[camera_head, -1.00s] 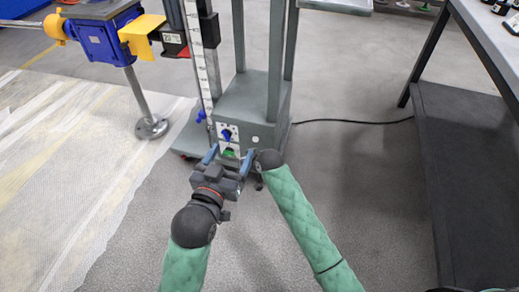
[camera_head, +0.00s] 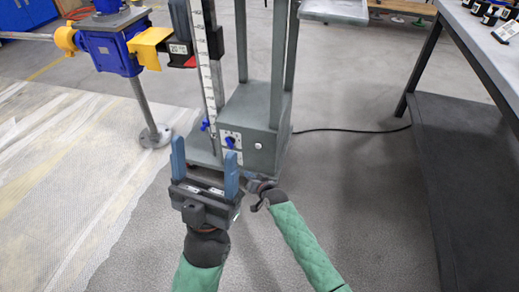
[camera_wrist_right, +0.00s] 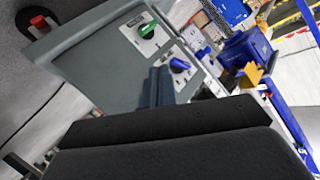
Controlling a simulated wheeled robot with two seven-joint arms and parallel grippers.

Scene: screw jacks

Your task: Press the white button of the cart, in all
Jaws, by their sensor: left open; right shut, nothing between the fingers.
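The grey cart (camera_head: 250,110) stands ahead with a low box base and upright posts. A small pale round button (camera_head: 258,146) shows on the base, right of a panel with a blue knob (camera_head: 231,142). In the right wrist view the blue knob (camera_wrist_right: 179,65) and a green knob (camera_wrist_right: 147,30) show; I cannot make out the white button there. My left gripper (camera_head: 204,166) is open and empty, in front of the cart and left of the button. My right gripper (camera_head: 256,185) is shut and empty, low near the base; its fingers (camera_wrist_right: 160,86) partly cover the panel in the wrist view.
A blue machine with yellow parts (camera_head: 110,50) stands on a round-footed post at left. A dark-legged table (camera_head: 460,60) with a lower shelf is at right. A black cable (camera_head: 350,130) runs from the cart.

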